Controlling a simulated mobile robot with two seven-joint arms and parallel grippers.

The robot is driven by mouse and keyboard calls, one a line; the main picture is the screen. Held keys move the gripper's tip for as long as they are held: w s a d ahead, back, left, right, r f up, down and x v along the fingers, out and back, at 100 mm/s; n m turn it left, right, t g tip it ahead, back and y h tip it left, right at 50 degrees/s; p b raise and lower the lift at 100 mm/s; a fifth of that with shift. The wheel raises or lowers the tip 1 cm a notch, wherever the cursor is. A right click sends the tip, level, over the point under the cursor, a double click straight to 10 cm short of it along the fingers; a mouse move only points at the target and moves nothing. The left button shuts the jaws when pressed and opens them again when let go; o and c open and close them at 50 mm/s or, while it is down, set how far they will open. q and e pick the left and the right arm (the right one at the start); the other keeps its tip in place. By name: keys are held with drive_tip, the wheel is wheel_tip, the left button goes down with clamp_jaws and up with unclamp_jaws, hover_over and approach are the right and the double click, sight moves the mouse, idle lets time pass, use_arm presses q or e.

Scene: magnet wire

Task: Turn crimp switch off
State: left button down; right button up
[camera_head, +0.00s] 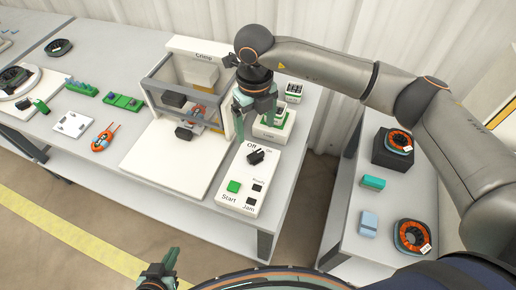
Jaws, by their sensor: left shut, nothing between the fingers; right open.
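The crimp switch (256,157) is a black knob on the white control panel (234,206), just below the labels "Off" and "On". Its exact setting is too small to tell. My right gripper (241,124) is open and empty, pointing down above and slightly left of the switch, apart from it in the picture. My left gripper (170,258) is shut and empty, low at the front edge of the view, far from the switch.
The crimp machine (160,132) stands left of the panel with a clear guard. A green-and-white block stand (272,128) is behind the switch. A green start button (233,187) and small black parts are on the panel. A side table (345,205) holds orange-black rings at right.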

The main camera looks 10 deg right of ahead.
sight(255, 154)
wheel_tip(255, 154, down, 11)
drive_tip(key=shift+r, duration=0.1)
drive_tip(key=shift+c, duration=0.3)
drive_tip(key=c, duration=1.3)
